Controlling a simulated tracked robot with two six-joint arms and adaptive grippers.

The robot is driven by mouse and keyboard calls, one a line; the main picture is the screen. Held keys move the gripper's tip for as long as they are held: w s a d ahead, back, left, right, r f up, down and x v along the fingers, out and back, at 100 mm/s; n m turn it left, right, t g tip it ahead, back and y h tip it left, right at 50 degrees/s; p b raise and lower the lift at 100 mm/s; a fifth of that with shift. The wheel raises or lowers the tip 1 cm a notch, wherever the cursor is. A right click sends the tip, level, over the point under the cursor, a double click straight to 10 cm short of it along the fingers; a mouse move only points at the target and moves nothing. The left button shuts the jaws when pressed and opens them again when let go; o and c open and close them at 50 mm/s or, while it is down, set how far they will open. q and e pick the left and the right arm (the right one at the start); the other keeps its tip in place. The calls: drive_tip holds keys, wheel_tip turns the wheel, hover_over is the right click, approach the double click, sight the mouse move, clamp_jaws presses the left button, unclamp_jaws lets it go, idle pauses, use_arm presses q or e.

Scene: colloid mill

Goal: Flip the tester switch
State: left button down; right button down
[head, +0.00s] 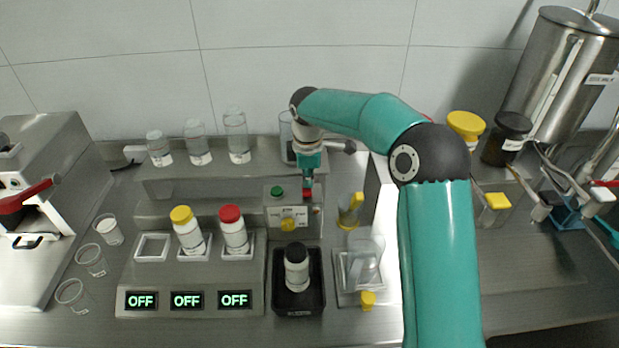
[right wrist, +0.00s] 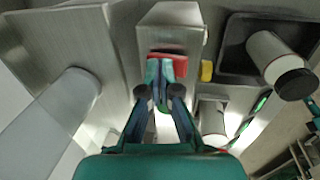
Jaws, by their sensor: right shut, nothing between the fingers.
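A small grey control box (head: 270,208) carries a green button (head: 277,191), a red button (head: 307,192) and a yellow knob (head: 288,224). I cannot tell which of these is the tester switch. My right gripper (head: 308,183) points down at the red button, its fingers shut with nothing between them. In the right wrist view the fingertips (right wrist: 160,72) overlap the red button (right wrist: 180,64); whether they touch it is unclear. The green button is partly hidden behind the fingers there. The yellow knob (right wrist: 206,71) shows beside the box. My left gripper is not in view.
A grey stand (head: 135,273) left of the box holds a yellow-capped bottle (head: 187,231) and a red-capped bottle (head: 233,231). Its displays read OFF (head: 141,300). A black tray (head: 313,300) holds a black-capped bottle (head: 296,268). Glass jars (head: 236,137) stand behind.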

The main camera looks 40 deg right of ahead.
drive_tip(key=shift+r, duration=0.1)
drive_tip(key=shift+w+r+p, duration=0.1)
drive_tip(key=shift+r+p, duration=0.55)
drive_tip(key=shift+p, duration=0.05)
drive_tip(key=r, duration=0.1)
drive_tip(key=r+p, duration=0.2)
drive_tip(key=shift+w+d, duration=0.2)
drive_tip(key=shift+d, duration=0.05)
drive_tip(key=shift+w+r+b, duration=0.25)
drive_tip(key=shift+r+b, duration=0.1)
drive_tip(key=shift+r, duration=0.1)
wheel_tip(320, 180, up, 8)
drive_tip(key=shift+w+d+r, duration=0.15)
drive_tip(key=shift+w+d, duration=0.2)
drive_tip(key=shift+w, duration=0.05)
